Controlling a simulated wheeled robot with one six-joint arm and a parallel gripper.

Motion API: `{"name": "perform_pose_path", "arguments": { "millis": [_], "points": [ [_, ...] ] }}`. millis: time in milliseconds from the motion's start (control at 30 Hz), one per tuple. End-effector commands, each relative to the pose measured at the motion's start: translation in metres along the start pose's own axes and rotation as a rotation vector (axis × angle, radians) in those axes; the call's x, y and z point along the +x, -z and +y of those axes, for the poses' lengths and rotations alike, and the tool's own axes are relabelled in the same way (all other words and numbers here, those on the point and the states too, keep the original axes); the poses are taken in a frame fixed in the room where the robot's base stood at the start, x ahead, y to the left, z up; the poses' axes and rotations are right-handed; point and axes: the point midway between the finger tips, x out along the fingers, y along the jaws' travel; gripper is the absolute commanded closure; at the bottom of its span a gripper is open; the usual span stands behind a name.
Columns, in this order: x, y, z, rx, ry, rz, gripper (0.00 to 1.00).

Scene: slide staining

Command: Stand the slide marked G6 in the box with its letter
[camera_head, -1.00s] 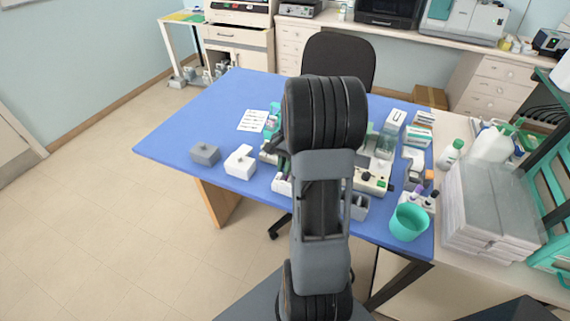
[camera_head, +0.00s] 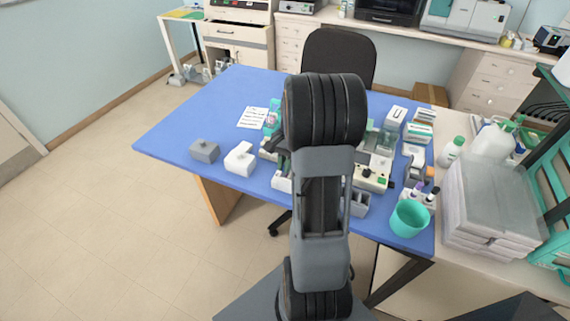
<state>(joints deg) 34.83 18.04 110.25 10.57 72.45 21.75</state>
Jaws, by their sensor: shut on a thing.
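My arm rises through the middle of the head view and hides my gripper and whatever is in it. The slide marked G6 cannot be made out. A grey box (camera_head: 204,152) and a white box (camera_head: 240,160) stand side by side at the front left of the blue table. No letters can be read on them at this size. I cannot tell which container bears the letter G.
The blue table (camera_head: 190,118) is clear at its left. Instruments and small boxes crowd its right half, with a teal cup (camera_head: 409,219) at the front right corner. A paper sheet (camera_head: 252,117) lies left of my arm. A black chair (camera_head: 338,55) stands behind.

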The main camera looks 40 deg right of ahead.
Motion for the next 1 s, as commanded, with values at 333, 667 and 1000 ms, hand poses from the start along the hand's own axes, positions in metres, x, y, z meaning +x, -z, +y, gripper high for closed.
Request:
{"name": "perform_pose_path", "arguments": {
  "millis": [333,667,1000],
  "points": [
    [0.0039,0.0016,0.0000,0.000,0.000,0.000,1.00],
    [0.0050,0.0020,0.0000,0.000,0.000,0.000,0.72],
    [0.0048,0.0021,0.0000,0.000,0.000,0.000,0.60]
  ]
}}
